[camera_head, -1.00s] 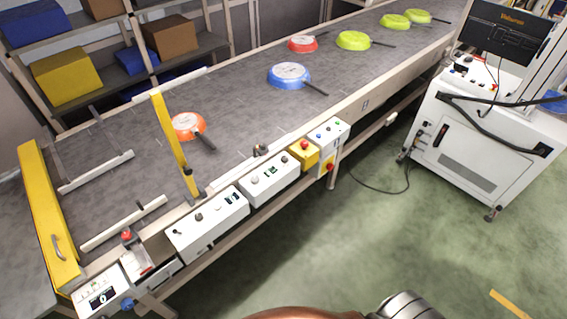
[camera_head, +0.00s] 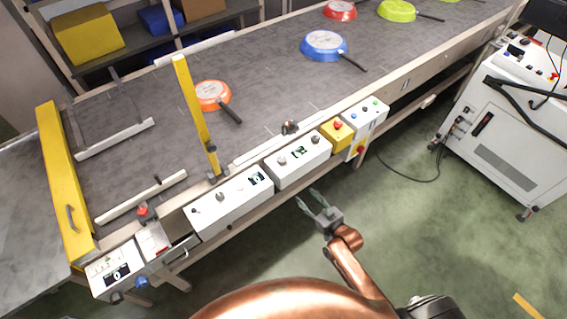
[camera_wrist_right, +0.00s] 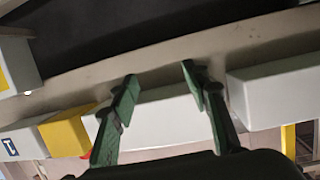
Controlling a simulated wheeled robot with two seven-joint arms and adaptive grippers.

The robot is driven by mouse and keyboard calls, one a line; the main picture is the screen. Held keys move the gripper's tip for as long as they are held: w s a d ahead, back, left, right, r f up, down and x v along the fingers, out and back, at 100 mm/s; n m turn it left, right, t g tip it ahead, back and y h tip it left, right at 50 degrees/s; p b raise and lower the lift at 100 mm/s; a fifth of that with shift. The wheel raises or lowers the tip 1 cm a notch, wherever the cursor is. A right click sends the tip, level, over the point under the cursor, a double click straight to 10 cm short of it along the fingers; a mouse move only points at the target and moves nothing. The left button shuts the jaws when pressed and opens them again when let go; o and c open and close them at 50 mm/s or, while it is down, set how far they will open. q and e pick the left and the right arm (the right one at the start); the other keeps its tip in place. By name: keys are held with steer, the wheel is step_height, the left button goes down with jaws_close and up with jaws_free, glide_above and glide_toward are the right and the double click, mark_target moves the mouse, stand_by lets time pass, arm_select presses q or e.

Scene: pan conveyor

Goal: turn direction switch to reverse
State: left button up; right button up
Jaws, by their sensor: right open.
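A row of control boxes runs along the conveyor's front edge. One white box (camera_head: 230,205) carries knobs and a small display; a second white box (camera_head: 300,160) to its right also has knobs and a display. I cannot tell which of their small knobs is the direction switch. My right gripper (camera_head: 307,197) is open and empty, in front of and below the second white box, apart from it. In the right wrist view its two green fingers (camera_wrist_right: 160,75) stand apart before a white box (camera_wrist_right: 165,115); no knob shows there. My left gripper is not in view.
A yellow box (camera_head: 337,132) with a red button and a white button box (camera_head: 364,125) stand farther right. The conveyor belt (camera_head: 255,95) carries an orange pan (camera_head: 212,95), a blue pan (camera_head: 323,45) and others. A yellow post (camera_head: 195,115) rises at the belt's front edge.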

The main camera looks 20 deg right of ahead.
mark_target(285, 162)
steer(key=w+a+r+n+t+y, duration=0.1)
steer(key=w+a+r, duration=0.1)
steer(key=r, duration=0.5)
steer(key=w+a+r+t+y, duration=0.1)
steer(key=a+r+t, duration=0.1)
steer(key=r, duration=0.6)
steer(key=b+x, duration=0.1)
steer(key=x, duration=0.5)
steer(key=shift+w+a+f, duration=0.15)
steer(key=shift+w+a, duration=0.15)
steer(key=shift+w+a+b, duration=0.15)
steer(key=shift+w+b, duration=0.15)
steer(key=shift+w, duration=0.05)
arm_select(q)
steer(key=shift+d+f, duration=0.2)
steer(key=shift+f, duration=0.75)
arm_select(e)
steer(key=c, duration=1.2)
